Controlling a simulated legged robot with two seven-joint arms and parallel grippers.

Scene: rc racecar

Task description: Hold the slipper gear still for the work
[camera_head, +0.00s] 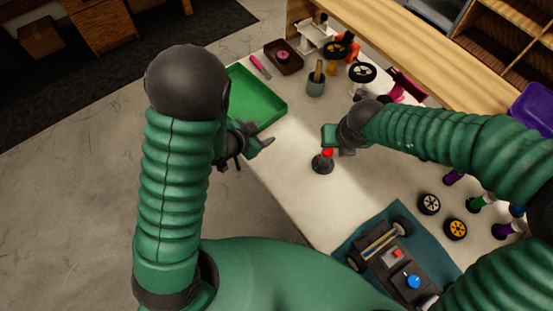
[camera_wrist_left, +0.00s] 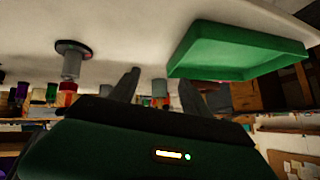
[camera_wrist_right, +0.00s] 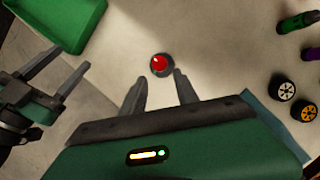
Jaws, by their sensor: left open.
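A small red-topped piece (camera_head: 327,154) stands upright on a dark round base (camera_head: 321,167) on the white table; I cannot tell whether it is the slipper gear. It also shows in the right wrist view (camera_wrist_right: 159,63) and in the left wrist view (camera_wrist_left: 71,68), where its grey post shows. My left gripper (camera_head: 265,142) is open and empty at the table's left edge, apart from the piece. It also shows in the right wrist view (camera_wrist_right: 75,82). My right gripper (camera_wrist_right: 158,84) is open, with the red top just beyond its fingertips and not between them.
A green tray (camera_head: 283,106) lies at the table's left edge. A car chassis (camera_head: 408,262) rests on a teal mat (camera_head: 343,248) at the front. Loose wheels (camera_head: 428,204) and bottles (camera_head: 480,203) stand at the right. A grey cup (camera_head: 315,88) stands farther back. The middle is mostly clear.

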